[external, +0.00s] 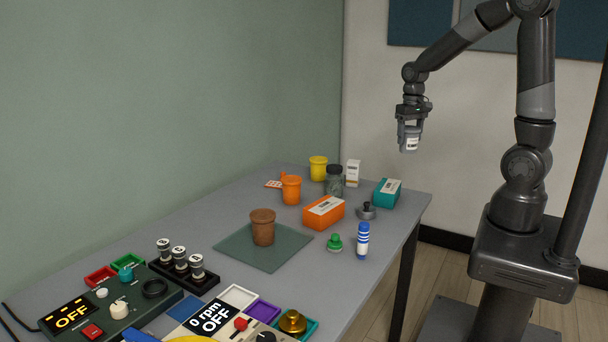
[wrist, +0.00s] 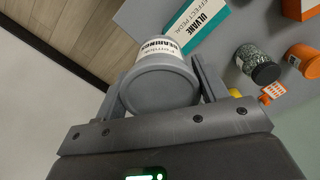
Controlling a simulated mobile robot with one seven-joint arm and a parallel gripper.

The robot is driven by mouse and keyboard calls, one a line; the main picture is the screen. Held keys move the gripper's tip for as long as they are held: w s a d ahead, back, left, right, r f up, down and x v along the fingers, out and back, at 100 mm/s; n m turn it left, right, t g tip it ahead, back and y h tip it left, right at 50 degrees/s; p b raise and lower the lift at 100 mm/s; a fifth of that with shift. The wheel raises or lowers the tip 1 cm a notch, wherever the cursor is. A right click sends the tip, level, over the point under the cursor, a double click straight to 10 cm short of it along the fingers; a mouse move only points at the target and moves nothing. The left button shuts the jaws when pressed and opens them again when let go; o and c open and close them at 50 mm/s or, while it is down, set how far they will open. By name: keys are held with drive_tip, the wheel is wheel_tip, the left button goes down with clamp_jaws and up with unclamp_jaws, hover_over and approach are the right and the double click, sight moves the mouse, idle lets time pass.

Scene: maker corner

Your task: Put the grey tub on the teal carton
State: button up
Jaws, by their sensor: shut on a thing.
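The grey tub (wrist: 160,88), with a white label, is held between the two fingers of my gripper (wrist: 158,85) in the wrist view. In the external view my gripper (external: 409,136) is shut on the tub (external: 411,145), high above the table's far right end. The teal carton (external: 387,193) lies on the table near its right edge, below and a little left of the held tub. In the wrist view the carton (wrist: 197,22) shows just beyond the tub, which hides part of it. The carton's visible top has a white label and looks bare.
Around the carton stand a white box (external: 353,173), a dark-lidded jar (external: 334,181), a grey object with a dark knob (external: 367,210) and an orange carton (external: 324,213). A yellow tub (external: 318,168) and orange tub (external: 291,189) stand further left. The air around the held tub is clear.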

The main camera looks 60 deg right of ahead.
drive_tip(key=s+d, duration=0.3)
drive_tip(key=m, duration=0.1)
hover_over(388, 185)
wheel_tip(388, 185, down, 7)
drive_tip(key=shift+s+a+f, duration=0.1)
drive_tip(key=shift+f, duration=1.8)
drive_tip(key=o, duration=1.3)
drive_tip(key=shift+f, duration=0.15)
